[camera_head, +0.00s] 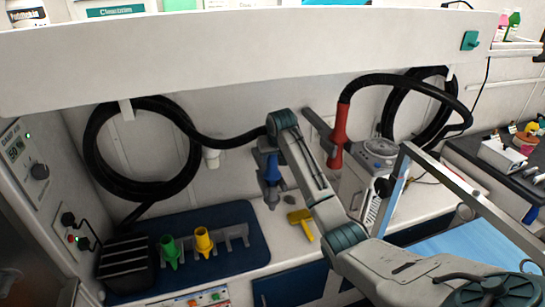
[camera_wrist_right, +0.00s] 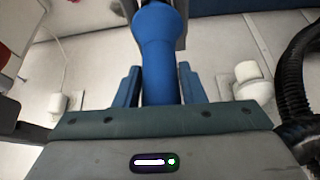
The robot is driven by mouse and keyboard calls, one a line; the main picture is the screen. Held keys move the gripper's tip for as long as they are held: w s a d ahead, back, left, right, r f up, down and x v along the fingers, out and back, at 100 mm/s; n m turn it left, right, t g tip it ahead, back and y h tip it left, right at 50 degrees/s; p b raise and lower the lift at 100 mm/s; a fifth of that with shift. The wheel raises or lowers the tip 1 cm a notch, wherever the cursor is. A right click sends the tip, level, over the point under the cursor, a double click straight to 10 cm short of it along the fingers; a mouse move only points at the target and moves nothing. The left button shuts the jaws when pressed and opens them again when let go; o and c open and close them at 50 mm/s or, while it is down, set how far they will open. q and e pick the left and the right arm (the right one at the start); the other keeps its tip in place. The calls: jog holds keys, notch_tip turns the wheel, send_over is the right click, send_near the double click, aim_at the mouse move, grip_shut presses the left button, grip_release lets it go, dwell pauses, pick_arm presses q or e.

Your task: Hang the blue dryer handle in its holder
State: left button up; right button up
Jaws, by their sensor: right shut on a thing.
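The blue dryer handle (camera_head: 271,172) hangs roughly upright in my right gripper (camera_head: 265,156), above the counter. In the right wrist view the blue handle (camera_wrist_right: 163,55) stands between the two fingers, which are shut on it. A black hose (camera_head: 225,142) runs from the coil on the left wall to behind my right gripper. A red dryer handle (camera_head: 340,128) is upright beside a grey bracket (camera_head: 319,124) on the wall, right of my gripper. The blue handle's own holder cannot be clearly made out; my wrist may hide it. My left gripper is not in view.
A white overhead shelf front (camera_head: 240,50) spans the top. A dark blue mat (camera_head: 235,268) below bears green (camera_head: 170,250) and yellow nozzles (camera_head: 203,241). A yellow tool (camera_head: 301,222) lies on the counter. A grey machine (camera_head: 378,160) stands right; a metal frame (camera_head: 475,205) is nearer.

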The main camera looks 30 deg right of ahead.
jog(key=shift+f, duration=0.5)
dwell(0.3)
jog(key=o, duration=1.2)
jog(key=shift+c, duration=0.2)
jog(key=o, duration=0.6)
jog(key=shift+f, duration=0.15)
jog(key=shift+o, duration=0.2)
jog(key=shift+r, duration=0.2)
jog(key=v, duration=0.9)
jog(key=shift+s+r, duration=0.3)
